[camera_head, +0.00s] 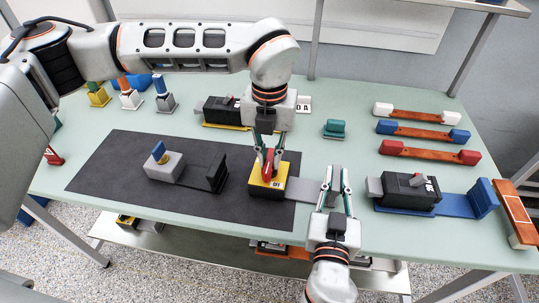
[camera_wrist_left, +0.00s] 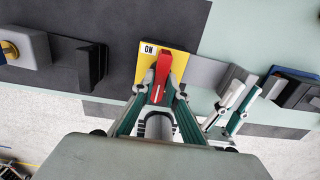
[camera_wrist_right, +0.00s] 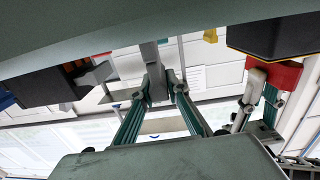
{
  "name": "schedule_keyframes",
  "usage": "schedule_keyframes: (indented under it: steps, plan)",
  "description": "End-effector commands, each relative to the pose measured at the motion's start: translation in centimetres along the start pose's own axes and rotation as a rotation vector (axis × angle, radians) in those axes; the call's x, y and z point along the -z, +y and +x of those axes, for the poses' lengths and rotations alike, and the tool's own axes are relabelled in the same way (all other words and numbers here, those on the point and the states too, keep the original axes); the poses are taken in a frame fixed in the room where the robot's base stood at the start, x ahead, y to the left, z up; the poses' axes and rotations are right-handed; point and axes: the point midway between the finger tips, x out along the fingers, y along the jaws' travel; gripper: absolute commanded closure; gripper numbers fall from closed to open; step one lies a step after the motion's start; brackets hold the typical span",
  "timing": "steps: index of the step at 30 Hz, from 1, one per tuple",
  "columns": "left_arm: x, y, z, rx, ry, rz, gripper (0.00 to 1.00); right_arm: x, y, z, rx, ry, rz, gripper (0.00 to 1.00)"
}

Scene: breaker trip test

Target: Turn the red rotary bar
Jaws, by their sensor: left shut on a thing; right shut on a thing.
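The red rotary bar (camera_head: 268,164) sits on top of a yellow-topped block (camera_head: 256,188) at the right end of the dark mat. In the left wrist view the bar (camera_wrist_left: 161,72) lies between the fingers, beside a white label reading ON. My left gripper (camera_head: 267,165) comes down from above and is shut on the bar. A grey flat plate (camera_head: 304,190) runs right from the block to an upright grey tab (camera_head: 335,174). My right gripper (camera_head: 334,188) is shut on this tab, which also shows in the right wrist view (camera_wrist_right: 152,62).
On the dark mat (camera_head: 110,170), a grey block with a blue lever (camera_head: 165,165) stands left of a black upright piece (camera_head: 217,172). A black breaker unit (camera_head: 405,190) with a blue plate stands at the right. Several coloured bars lie behind it. A green piece (camera_head: 335,128) stands farther back.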

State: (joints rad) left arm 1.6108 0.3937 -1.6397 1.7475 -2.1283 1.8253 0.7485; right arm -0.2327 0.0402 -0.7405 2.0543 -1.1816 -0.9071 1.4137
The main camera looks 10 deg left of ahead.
Motion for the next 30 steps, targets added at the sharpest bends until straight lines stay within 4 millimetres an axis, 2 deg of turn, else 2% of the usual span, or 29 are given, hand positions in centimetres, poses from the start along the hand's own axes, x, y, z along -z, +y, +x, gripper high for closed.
schedule_keyframes:
  steps: [3, 4, 6, 15, 19, 23, 30]
  plan:
    - [-0.1, 0.0, -0.1, 0.002, -0.002, -0.002, 1.0, 0.0, 0.0, 0.0, 0.001, 0.0, 0.0, 1.0]
    - [-0.1, 0.0, -0.1, 0.002, -0.002, -0.001, 0.81, 0.0, 0.0, 0.0, 0.001, 0.0, 0.0, 1.0]
    - [-0.1, 0.0, -0.1, 0.001, -0.002, -0.001, 0.69, 0.0, 0.0, 0.0, 0.001, 0.0, 0.0, 1.0]
    - [0.0, 0.0, -0.1, 0.0, -0.001, 0.0, 0.69, 0.0, 0.0, 0.0, 0.0, 0.0, 0.0, 1.0]
    - [-0.1, 0.0, -0.8, 0.001, -0.001, -0.001, 0.69, 0.0, 0.0, 0.0, 0.0, 0.0, 0.0, 1.0]
    - [-0.1, 0.0, -2.7, 0.001, -0.005, -0.001, 0.69, 0.0, 0.0, 0.0, 0.0, 0.0, 0.0, 1.0]
    - [-0.1, 0.0, -7.6, 0.001, -0.005, -0.002, 0.69, 0.0, 0.0, 0.0, 0.0, 0.0, 0.0, 1.0]
